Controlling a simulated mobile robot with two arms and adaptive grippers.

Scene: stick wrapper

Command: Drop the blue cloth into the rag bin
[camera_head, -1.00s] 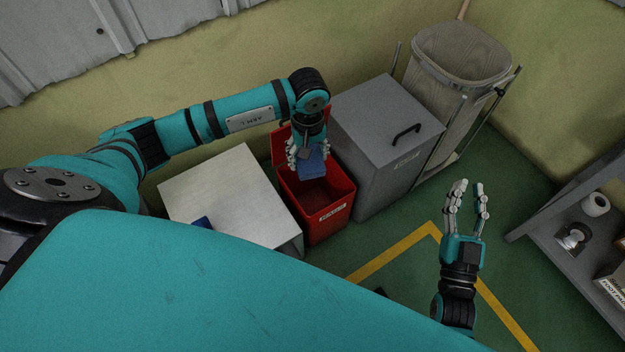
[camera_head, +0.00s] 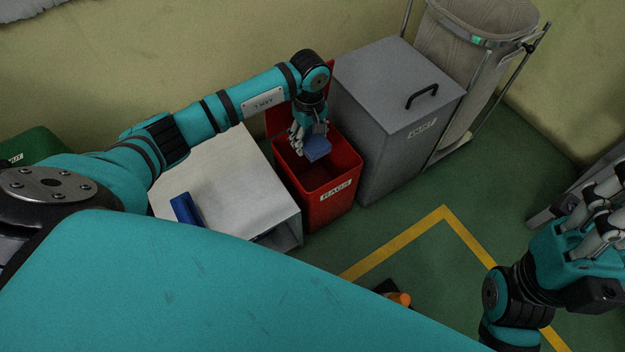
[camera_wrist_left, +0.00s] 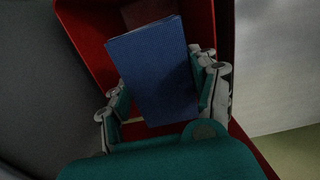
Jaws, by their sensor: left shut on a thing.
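The blue cloth (camera_head: 317,148) is a folded pad held by my left gripper (camera_head: 309,142). In the left wrist view the cloth (camera_wrist_left: 155,70) lies between the fingers of the left gripper (camera_wrist_left: 165,98), which are shut on it. The rag bin (camera_head: 337,205) is red, labelled RAGS, with its lid standing open at the back. The cloth is over the bin's open mouth; the bin's red walls (camera_wrist_left: 82,38) surround it in the left wrist view. My right gripper (camera_head: 600,215) is at the right edge, partly cut off, away from the bin; its finger opening is unclear.
A grey lidded bin (camera_head: 392,135) stands right of the rag bin, with a cart and bag (camera_head: 470,70) beyond. An orange object (camera_head: 399,298) is on the green floor.

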